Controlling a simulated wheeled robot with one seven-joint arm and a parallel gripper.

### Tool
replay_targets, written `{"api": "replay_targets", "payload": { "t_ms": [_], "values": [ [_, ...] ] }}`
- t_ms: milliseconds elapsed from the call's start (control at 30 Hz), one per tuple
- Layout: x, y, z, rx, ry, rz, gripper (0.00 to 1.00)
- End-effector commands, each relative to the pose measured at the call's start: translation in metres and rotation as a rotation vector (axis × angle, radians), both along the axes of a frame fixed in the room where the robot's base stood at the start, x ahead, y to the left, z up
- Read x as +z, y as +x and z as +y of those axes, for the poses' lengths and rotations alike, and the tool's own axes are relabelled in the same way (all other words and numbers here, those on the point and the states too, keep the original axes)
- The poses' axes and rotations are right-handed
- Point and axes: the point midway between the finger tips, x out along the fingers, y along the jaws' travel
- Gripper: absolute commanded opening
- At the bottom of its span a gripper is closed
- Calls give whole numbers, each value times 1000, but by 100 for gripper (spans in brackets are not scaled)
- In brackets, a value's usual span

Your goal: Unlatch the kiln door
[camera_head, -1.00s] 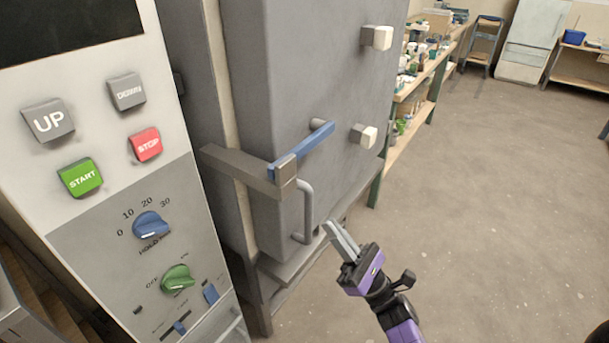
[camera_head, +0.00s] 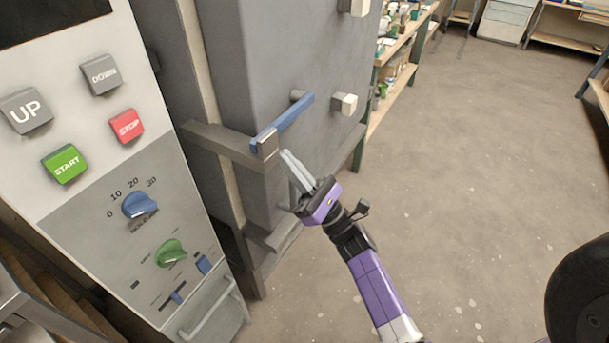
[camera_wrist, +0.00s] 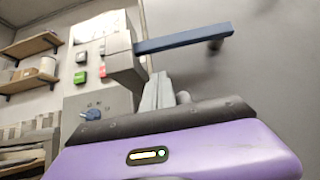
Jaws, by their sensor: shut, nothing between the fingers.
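The grey kiln door (camera_head: 300,55) fills the upper middle of the head view and looks closed. Its latch has a blue lever (camera_head: 284,122) slanting up to the right from a grey square block at the end of a grey bar (camera_head: 222,143). The lever also shows above my fingers in the wrist view (camera_wrist: 185,38). My gripper (camera_head: 287,154) is shut and empty. Its fingertips are just below and right of the block; I cannot tell whether they touch it.
A control panel (camera_head: 110,200) with buttons and knobs stands left of the kiln. A white hinge-like knob (camera_head: 345,104) sticks out from the door. A shelf with supplies (camera_head: 400,50) stands behind. The floor (camera_head: 470,170) at right is clear.

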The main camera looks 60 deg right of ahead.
Motion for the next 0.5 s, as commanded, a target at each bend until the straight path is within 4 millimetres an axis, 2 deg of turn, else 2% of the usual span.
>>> {"api": "replay_targets", "payload": {
  "t_ms": [33, 200, 500],
  "values": [
    [12, 2, 0, 0, -1, -1, 0],
    [32, 1, 0, 1, -1, 0, 0],
    [41, 1, 0, 0, 1, 0, 0]
  ]
}}
